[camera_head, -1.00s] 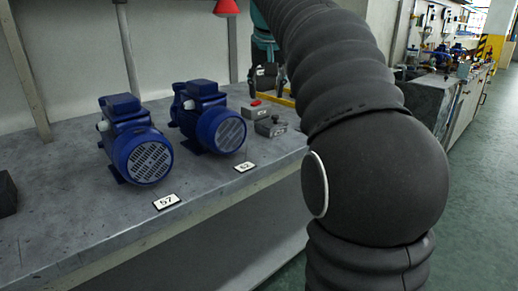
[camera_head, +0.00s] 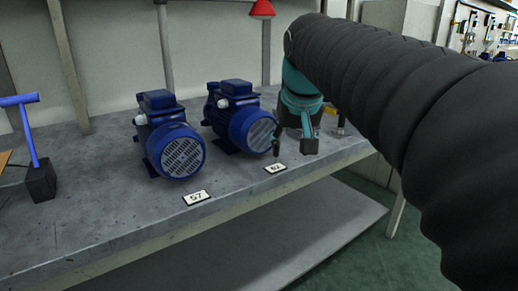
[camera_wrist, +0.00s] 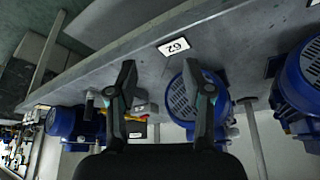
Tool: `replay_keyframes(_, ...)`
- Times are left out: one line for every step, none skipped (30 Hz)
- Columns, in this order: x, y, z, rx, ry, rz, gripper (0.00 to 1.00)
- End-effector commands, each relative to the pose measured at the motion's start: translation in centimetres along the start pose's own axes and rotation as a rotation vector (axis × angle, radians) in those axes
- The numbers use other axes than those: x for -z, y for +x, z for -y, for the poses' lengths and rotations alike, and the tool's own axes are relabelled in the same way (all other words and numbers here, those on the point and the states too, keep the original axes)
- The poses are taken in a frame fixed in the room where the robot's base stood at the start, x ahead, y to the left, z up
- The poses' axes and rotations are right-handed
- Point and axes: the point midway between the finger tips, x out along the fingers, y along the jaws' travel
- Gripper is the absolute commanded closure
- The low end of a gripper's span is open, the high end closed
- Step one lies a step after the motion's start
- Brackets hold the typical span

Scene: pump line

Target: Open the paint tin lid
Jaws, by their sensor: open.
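No paint tin or lid shows in either current view. My gripper (camera_head: 297,148) is in the head view at the right of the pump marked 62, over the front part of the bench. In the wrist view, its two fingers (camera_wrist: 158,80) stand wide apart with nothing held between them. The blue pump marked 62 (camera_head: 240,118) is close beside the gripper. It also shows in the wrist view (camera_wrist: 180,103), behind and beside the right finger. My arm hides the right part of the bench in the head view.
The grey bench (camera_head: 100,225) carries another blue pump, marked 57 (camera_head: 170,140). A blue T-handled tool on a black block (camera_head: 40,182) stands at the left. The wrist view shows a grey control box (camera_wrist: 138,107) and another blue motor (camera_wrist: 62,122). The bench front left is clear.

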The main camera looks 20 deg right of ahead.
Motion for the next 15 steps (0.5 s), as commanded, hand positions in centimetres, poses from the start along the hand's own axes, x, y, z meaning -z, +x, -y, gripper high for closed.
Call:
replay_keyframes(-0.4,0.1,0.07,0.001,-0.003,0.0,0.49)
replay_keyframes(-0.55,0.13,0.1,0.002,-0.004,-0.001,0.49)
replay_keyframes(-0.69,0.18,0.13,0.003,-0.005,-0.001,0.49)
replay_keyframes(-0.77,0.21,0.14,0.003,-0.006,-0.001,0.49)
replay_keyframes(-0.83,0.25,0.16,0.003,-0.006,-0.001,0.49)
replay_keyframes(-0.88,0.28,0.17,0.003,-0.007,-0.001,0.49)
replay_keyframes(-0.9,0.29,0.17,0.003,-0.007,-0.001,0.49)
replay_keyframes(-0.91,0.3,0.17,0.004,-0.007,-0.001,0.49)
replay_keyframes(-0.91,0.29,0.17,0.003,-0.007,-0.001,0.49)
replay_keyframes(-0.9,0.29,0.17,0.003,-0.007,-0.001,0.49)
replay_keyframes(-0.9,0.29,0.17,0.003,-0.007,-0.001,0.49)
replay_keyframes(-0.89,0.28,0.16,0.003,-0.007,-0.001,0.49)
replay_keyframes(-0.89,0.28,0.16,0.003,-0.007,-0.001,0.49)
replay_keyframes(-0.89,0.28,0.16,0.003,-0.007,-0.002,0.49)
replay_keyframes(-0.83,0.28,0.16,0.003,-0.009,-0.004,0.49)
